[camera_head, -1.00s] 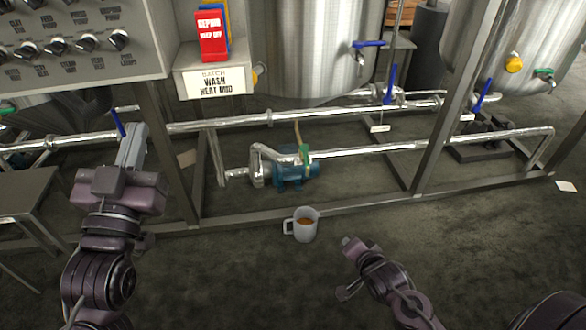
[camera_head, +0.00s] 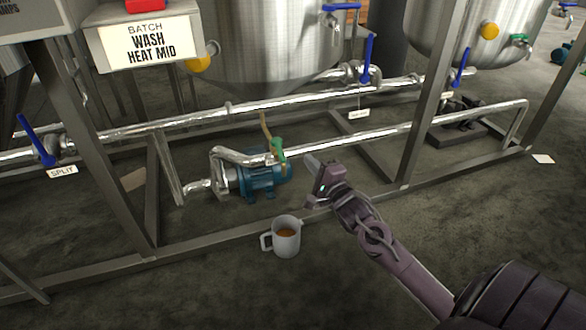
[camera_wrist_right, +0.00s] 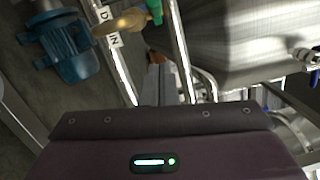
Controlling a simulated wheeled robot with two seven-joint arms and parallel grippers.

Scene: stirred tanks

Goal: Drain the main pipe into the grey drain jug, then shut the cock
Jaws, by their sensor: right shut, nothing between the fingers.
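The grey drain jug (camera_head: 287,243) stands upright on the floor in front of the pump, with brown liquid in it. A drain cock with a green part (camera_head: 278,148) and a tan part (camera_head: 266,127) sits on the main pipe (camera_head: 345,139) above and behind the jug. The green part (camera_wrist_right: 155,11) also shows at the top of the right wrist view, near a partly seen label (camera_wrist_right: 110,30). My right gripper (camera_head: 312,164) is shut and empty, just right of the cock and apart from it. I cannot tell the cock's setting. My left gripper is out of view.
The blue pump (camera_head: 262,178) is left of the cock. A frame rail (camera_head: 215,238) runs along the floor behind the jug, and a post (camera_head: 422,120) stands to the right. Blue valve levers (camera_head: 368,60) and steel tanks (camera_head: 262,45) are behind. The front floor is clear.

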